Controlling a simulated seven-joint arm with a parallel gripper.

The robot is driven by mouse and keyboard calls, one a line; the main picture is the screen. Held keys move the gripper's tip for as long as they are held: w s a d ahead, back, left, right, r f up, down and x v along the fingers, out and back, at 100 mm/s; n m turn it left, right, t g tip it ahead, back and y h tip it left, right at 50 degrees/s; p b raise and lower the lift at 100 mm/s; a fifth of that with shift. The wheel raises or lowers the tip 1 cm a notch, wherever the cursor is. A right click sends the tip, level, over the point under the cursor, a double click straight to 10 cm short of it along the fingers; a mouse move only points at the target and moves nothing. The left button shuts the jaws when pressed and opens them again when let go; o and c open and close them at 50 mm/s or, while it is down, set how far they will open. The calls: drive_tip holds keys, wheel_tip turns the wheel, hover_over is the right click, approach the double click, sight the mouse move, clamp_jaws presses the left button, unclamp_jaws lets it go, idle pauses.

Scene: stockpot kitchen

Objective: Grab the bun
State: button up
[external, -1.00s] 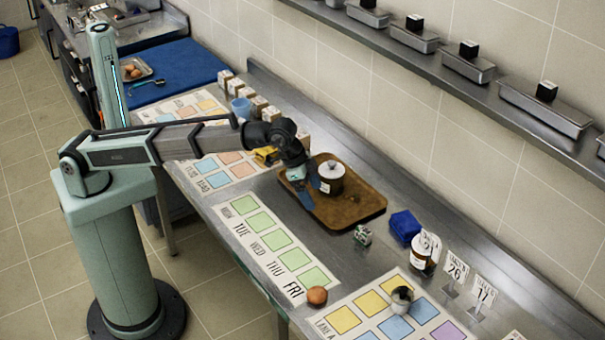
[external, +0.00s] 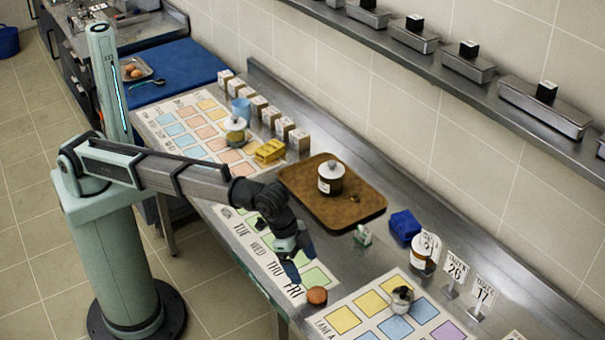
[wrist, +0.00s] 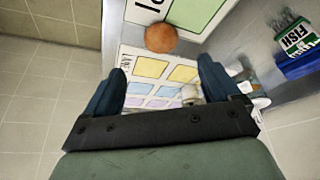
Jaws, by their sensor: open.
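The bun (external: 317,296) is a small round orange-brown thing at the front edge of the steel counter, by the end of the weekday sheet near "FRI".
A brown tray (external: 365,212) with a lidded jar (external: 330,177) lies behind my gripper. A small green-and-white box (external: 363,235), a blue block (external: 405,225) and another jar (external: 421,250) stand to the right. A coloured-square sheet (external: 345,320) with a small pot (external: 402,297) is beside the bun.

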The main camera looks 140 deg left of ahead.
sight(315, 291)
drive_tip(key=shift+s+x, duration=0.2)
drive_tip(key=shift+x, duration=4.85)
drive_tip(key=shift+c, duration=0.3)
drive_tip(key=c, duration=1.1)
